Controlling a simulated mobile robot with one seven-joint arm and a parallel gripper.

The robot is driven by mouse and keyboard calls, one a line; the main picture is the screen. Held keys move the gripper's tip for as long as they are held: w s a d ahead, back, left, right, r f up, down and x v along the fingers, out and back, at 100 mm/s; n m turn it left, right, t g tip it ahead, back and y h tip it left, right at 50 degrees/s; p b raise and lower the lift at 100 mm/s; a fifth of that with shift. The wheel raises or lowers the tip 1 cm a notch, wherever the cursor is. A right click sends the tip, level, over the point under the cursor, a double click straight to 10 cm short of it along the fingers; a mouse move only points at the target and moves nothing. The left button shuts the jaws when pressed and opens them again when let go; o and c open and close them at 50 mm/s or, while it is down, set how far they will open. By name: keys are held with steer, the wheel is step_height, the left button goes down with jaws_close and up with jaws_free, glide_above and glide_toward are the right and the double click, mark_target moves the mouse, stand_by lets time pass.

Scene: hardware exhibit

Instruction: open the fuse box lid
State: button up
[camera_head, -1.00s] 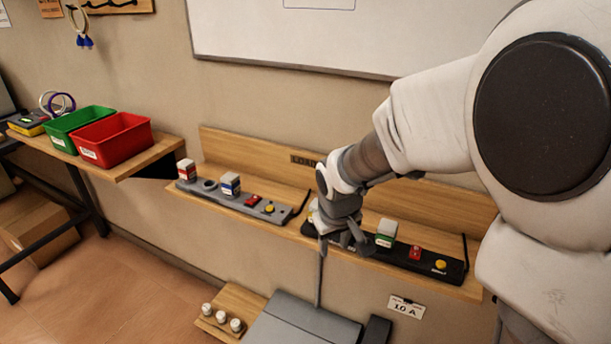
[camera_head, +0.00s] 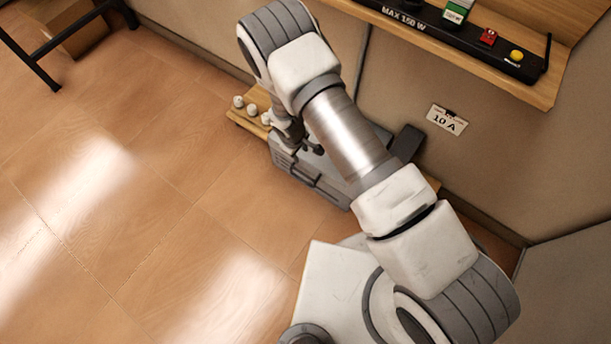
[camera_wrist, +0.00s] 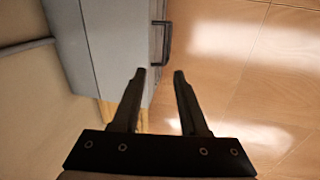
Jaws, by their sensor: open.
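The fuse box (camera_head: 325,190) is a grey box low against the wall, partly hidden behind my arm in the head view. Its lid looks shut. In the wrist view the grey box (camera_wrist: 112,50) fills the upper left, and a dark handle (camera_wrist: 166,42) stands out from its right side. My gripper (camera_wrist: 160,73) is open and empty. Its fingertips are just below the handle in the wrist view, apart from it. In the head view my gripper (camera_head: 314,147) is small and dark above the box, partly hidden by my wrist.
Several white round knobs (camera_head: 252,110) sit on a wooden board (camera_head: 243,121) left of the box. A wooden shelf (camera_head: 540,92) with a black strip is above on the wall, near a "10 A" sign (camera_head: 447,120). The tiled floor (camera_head: 150,210) in front is clear.

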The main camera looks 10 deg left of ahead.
mark_target(306, 175)
steer(key=b+x, duration=0.2)
steer(key=x, duration=0.4)
steer(key=s+b+x, duration=0.1)
steer(key=b+x, duration=0.1)
steer(key=x, duration=0.5)
steer(key=b+x, duration=0.2)
steer(key=x, duration=0.4)
steer(key=shift+s+f+b, duration=0.2)
steer(key=shift+f+b, duration=0.15)
steer(key=shift+b, duration=0.05)
jaws_close()
stand_by(0.5)
